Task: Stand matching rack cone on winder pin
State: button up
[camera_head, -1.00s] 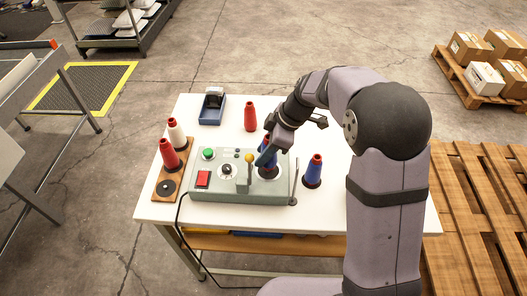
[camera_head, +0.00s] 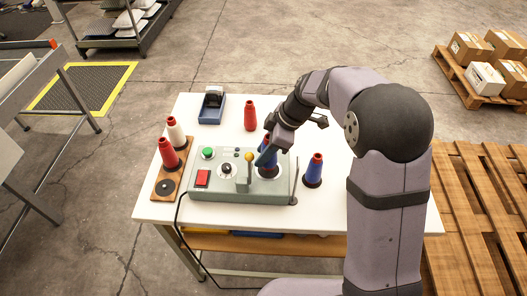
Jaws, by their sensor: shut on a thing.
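My gripper (camera_head: 268,154) is shut on a blue cone (camera_head: 267,170) with a red top, at the right end of the grey winder box (camera_head: 240,191). The cone looks upright over a dark round base on the box; the pin is hidden, and I cannot tell whether the cone is fully seated. The wooden rack (camera_head: 184,182) at the left holds a white cone (camera_head: 175,130) and a red cone (camera_head: 168,154), with a bare dark disc (camera_head: 166,187) at its front. Another blue cone with a red top (camera_head: 314,172) stands on the table right of the winder.
A red cone (camera_head: 250,115) stands behind the winder. A blue tape dispenser (camera_head: 212,106) is at the back left. A yellow-knobbed lever (camera_head: 249,158) rises beside the held cone, and a thin metal rod (camera_head: 295,182) stands at its right. The white table (camera_head: 165,212) is clear at front left.

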aim_at(264, 142)
jog(key=shift+f+b, duration=0.95)
jog(key=shift+b, duration=0.3)
dwell(0.4)
jog(key=o, duration=1.1)
jog(key=shift+r, duration=0.1)
jog(key=shift+r+p, duration=2.95)
jog(key=shift+r, duration=2)
